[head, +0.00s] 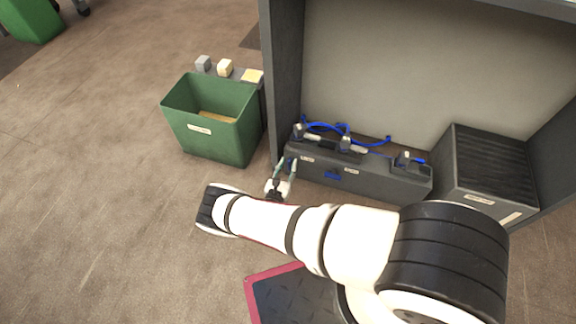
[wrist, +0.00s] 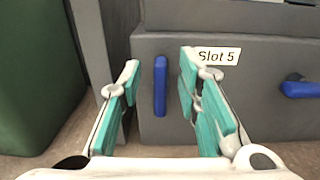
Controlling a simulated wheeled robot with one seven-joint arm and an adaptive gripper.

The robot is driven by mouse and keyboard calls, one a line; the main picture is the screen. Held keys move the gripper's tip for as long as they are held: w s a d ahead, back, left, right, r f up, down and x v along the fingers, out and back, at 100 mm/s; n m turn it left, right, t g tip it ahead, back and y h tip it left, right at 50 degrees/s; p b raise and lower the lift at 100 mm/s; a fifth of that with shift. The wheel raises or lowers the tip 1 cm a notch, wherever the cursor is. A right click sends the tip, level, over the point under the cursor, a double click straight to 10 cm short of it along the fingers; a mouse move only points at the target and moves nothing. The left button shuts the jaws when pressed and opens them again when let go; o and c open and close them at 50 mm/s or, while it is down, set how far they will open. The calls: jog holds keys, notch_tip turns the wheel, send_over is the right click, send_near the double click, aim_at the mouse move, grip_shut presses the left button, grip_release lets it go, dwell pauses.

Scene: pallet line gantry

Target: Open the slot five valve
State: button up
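The slot five valve has a blue lever handle (wrist: 160,86) that stands upright on the front of a dark grey block (wrist: 250,115), left of and below the "Slot 5" label (wrist: 219,56). In the wrist view the handle lies between the two green-padded fingers of my gripper (wrist: 168,92), with a gap on each side. My gripper is open and empty. The head view shows my gripper (head: 281,172) at the left end of the block's front; the slot five handle is largely hidden there.
A second blue handle (head: 333,175) lies level on the same block, right of slot five. Blue hoses (head: 320,126) and fittings top the block. A green bin (head: 215,140) stands left of the grey frame post (head: 283,80). A dark ribbed box (head: 485,175) stands right.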

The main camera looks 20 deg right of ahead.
jog(key=shift+w+d, duration=0.2)
grip_shut()
